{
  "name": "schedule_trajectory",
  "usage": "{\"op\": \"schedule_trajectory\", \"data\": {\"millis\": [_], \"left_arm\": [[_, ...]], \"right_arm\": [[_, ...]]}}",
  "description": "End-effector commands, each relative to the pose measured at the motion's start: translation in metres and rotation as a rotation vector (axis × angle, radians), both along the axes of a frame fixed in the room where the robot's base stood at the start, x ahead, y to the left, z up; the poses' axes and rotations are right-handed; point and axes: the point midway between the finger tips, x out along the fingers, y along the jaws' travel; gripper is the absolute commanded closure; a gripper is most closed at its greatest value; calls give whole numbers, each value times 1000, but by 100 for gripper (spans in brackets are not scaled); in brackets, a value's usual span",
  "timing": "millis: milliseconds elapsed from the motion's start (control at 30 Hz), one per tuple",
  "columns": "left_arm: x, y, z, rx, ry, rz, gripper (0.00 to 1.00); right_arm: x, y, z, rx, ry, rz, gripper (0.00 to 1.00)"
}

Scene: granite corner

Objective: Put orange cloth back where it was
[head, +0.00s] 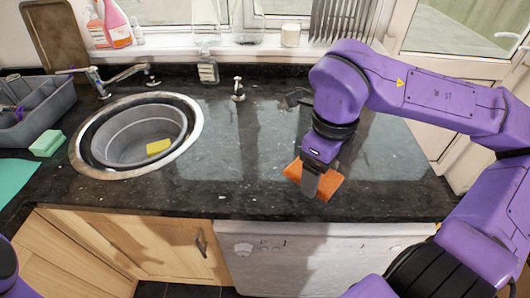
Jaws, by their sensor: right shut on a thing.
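The orange cloth (325,184) is a small folded piece near the front right of the black granite counter. My right gripper (312,192) comes down on it from above and is shut on it. The cloth shows on both sides of the finger. I cannot tell whether the cloth touches the counter or is held just above it. My left gripper is not in view; only a bit of purple arm shows at the lower left edge.
A round sink (186,104) with a yellow sponge (158,147) is at left. A green sponge (47,143), a teal cloth (14,178) and a grey dish rack (45,120) lie further left. Bottles (117,24) stand on the sill. The middle counter (230,160) is clear.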

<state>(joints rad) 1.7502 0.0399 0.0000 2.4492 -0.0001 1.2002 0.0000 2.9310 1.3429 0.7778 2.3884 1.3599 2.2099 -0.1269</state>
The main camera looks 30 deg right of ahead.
Motion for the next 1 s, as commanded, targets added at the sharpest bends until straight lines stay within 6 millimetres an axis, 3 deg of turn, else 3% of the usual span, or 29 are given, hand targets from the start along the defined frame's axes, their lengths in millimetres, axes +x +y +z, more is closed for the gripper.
{"op": "schedule_trajectory", "data": {"millis": [67,167,400,600,800,1000], "left_arm": [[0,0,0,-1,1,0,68],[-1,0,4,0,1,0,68],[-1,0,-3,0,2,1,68],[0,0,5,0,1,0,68],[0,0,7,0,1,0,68],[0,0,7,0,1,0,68]], "right_arm": [[-3,-1,1,2,-4,-70,57],[10,-3,-4,-3,-1,-102,57],[75,-12,-39,-11,0,-106,57],[113,-14,-78,0,3,-102,57],[131,-15,-99,-1,0,-98,57],[131,-15,-129,1,-1,-97,57]]}}
